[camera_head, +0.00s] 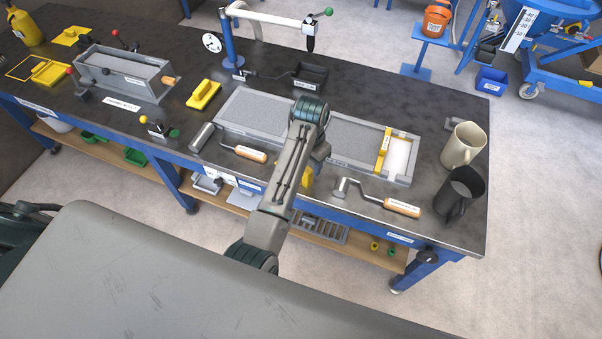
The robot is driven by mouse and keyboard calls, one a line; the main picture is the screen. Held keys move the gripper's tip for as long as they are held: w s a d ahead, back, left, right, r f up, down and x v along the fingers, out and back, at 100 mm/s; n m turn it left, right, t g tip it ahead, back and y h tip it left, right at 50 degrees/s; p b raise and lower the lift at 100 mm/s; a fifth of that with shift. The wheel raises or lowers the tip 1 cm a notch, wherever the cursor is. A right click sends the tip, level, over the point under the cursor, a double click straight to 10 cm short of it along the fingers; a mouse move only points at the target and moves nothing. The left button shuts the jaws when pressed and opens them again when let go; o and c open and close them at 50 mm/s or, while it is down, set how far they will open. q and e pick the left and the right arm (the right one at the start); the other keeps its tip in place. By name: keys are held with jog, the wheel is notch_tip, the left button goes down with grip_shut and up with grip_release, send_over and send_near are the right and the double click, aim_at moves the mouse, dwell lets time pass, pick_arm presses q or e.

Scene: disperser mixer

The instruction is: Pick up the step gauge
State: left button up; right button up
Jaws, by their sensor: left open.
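I cannot tell for sure which thing is the step gauge. A small yellow piece (307,177) shows at the front edge of the workbench, partly hidden by my left arm. My left gripper (319,153) is over the front of the bench, close to this piece, pointing down. It is open, but my own wrist hides most of its jaws. I cannot tell whether it touches anything. My right gripper is out of view.
The dark bench top (350,95) holds a long grey tray (250,110) with a yellow bar (383,150). Wooden-handled tools (402,207) lie along the front. A beige jug (461,147) and a black jug (462,190) stand at the right end.

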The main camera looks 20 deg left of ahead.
pick_arm(q)
notch_tip(320, 180, down, 2)
jog(key=shift+f, duration=0.25)
jog(key=shift+f+p, duration=0.25)
jog(key=shift+p, duration=0.35)
notch_tip(320, 180, down, 3)
jog(key=shift+w+a+f+p, duration=0.1)
jog(key=shift+a+f+p, duration=0.05)
jog(key=shift+p, duration=0.65)
jog(key=shift+f, duration=0.65)
grip_shut()
jog(key=shift+w, duration=0.1)
jog(key=shift+w+r, duration=0.1)
jog(key=shift+r, duration=0.05)
